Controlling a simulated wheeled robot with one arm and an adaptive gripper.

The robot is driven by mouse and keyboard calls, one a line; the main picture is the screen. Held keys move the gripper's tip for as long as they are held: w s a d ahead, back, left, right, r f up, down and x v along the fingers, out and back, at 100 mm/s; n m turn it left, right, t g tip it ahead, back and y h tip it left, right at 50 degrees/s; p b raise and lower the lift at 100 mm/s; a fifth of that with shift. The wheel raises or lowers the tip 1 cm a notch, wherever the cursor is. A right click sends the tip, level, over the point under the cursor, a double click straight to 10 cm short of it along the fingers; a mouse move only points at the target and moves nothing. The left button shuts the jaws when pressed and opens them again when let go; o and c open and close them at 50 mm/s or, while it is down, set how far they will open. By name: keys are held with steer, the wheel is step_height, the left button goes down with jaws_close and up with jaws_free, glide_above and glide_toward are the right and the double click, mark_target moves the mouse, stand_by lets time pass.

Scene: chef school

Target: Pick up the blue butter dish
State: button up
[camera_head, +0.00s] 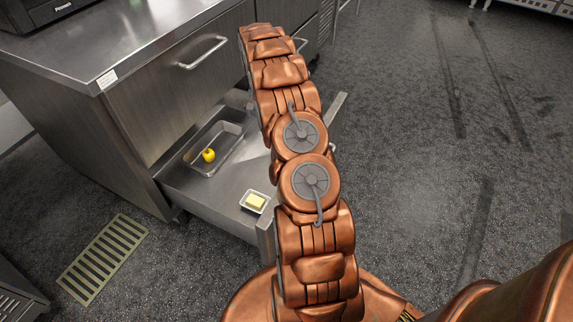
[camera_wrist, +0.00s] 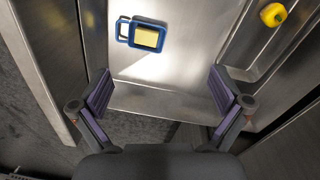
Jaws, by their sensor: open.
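The blue butter dish (camera_wrist: 126,31) shows in the wrist view, with a yellow block of butter in it and a looped handle on its left. It lies flat on the metal floor of the open drawer (camera_wrist: 150,68). My gripper (camera_wrist: 160,92) is open and empty. Its two purple-padded fingers are apart, with the dish beyond them, above the gap in the picture. I see no blue dish in the head view, where my arm covers part of the drawer. A pale dish with butter (camera_head: 255,202) sits in the drawer's near corner there.
A metal tray (camera_head: 236,131) with a yellow fruit (camera_head: 208,156) lies in the drawer, left of my arm. In the wrist view the fruit (camera_wrist: 273,14) is right of the blue dish. The steel counter (camera_head: 105,45) overhangs the drawer's back. Open floor (camera_head: 430,130) lies to the right.

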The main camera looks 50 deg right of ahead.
steer(key=d+f+m+b, duration=0.1)
steer(key=d+f, duration=0.2)
steer(key=f, duration=0.3)
steer(key=s+d+f+m+b, duration=0.1)
steer(key=d+f+b, duration=0.1)
steer(key=f, duration=0.5)
steer(key=d+f+m+b, duration=0.1)
steer(key=d+f+b, duration=0.1)
steer(key=d+f, duration=0.3)
steer(key=shift+s+f+t, duration=0.15)
steer(key=shift+s+f, duration=0.05)
steer(key=shift+f, duration=0.4)
steer(key=shift+s+f+t, duration=0.15)
steer(key=shift+s+f, duration=0.05)
steer(key=shift+f, duration=0.35)
steer(key=shift+f+b, duration=0.35)
steer(key=shift+f, duration=0.95)
steer(key=shift+w+a+f+b, duration=0.15)
steer(key=shift+f+b, duration=0.1)
steer(key=shift+f, duration=0.6)
steer(key=shift+s+a+f+b, duration=0.1)
steer(key=shift+a+f+b, duration=0.1)
steer(key=shift+f, duration=0.6)
steer(key=shift+w+a+f+b, duration=0.1)
steer(key=shift+f+b, duration=0.15)
steer(key=shift+f, duration=0.6)
steer(key=c, duration=1.4)
steer(key=shift+r, duration=0.2)
